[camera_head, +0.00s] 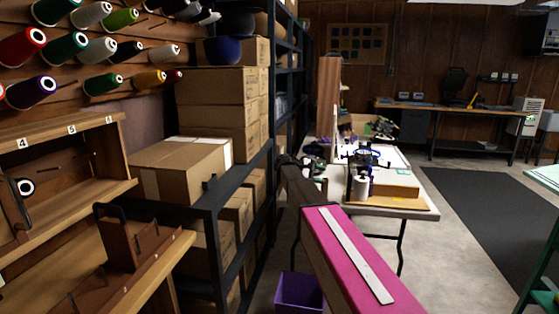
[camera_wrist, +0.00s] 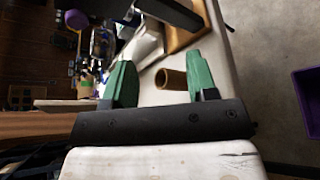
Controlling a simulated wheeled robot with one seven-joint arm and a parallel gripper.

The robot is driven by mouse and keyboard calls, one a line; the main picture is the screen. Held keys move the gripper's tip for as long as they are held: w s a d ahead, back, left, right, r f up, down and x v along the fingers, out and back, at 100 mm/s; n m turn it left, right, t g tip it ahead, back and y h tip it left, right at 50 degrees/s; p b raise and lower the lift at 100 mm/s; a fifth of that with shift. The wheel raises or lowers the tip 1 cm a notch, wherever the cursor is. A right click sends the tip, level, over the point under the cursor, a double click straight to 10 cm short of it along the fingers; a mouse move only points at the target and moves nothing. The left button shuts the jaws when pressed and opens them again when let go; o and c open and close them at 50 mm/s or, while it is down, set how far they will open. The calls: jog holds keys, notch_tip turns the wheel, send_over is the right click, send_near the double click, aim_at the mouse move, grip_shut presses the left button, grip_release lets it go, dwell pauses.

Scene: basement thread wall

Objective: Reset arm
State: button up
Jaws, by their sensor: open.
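My gripper (camera_wrist: 159,62) shows in the wrist view with its two green fingers spread wide apart. Nothing is held between the fingers. A brown hollow cylinder (camera_wrist: 171,79) appears in the gap, beyond the fingers, over the pale tabletop. I cannot tell its exact distance from the fingers. In the head view I cannot clearly make out the gripper against the clutter by the white table (camera_head: 421,202).
Dark shelving with cardboard boxes (camera_head: 182,165) stands left, beside a wall of thread cones (camera_head: 66,48). A purple bin (camera_head: 298,292) is on the floor. A dark mat (camera_head: 480,215) lies clear at right.

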jog(key=s+a+f+m+y, duration=0.2)
jog(key=s+f+m+y, duration=0.2)
jog(key=s+f, duration=0.9)
jog(key=s+a+f+m+y, duration=0.3)
jog(key=s+f+y, duration=0.7)
jog(key=s, duration=0.8)
notch_tip(320, 180, down, 4)
jog(key=shift+s+r+m+g, duration=0.2)
jog(key=shift+m+g, duration=0.1)
jog(key=shift+m, duration=0.7)
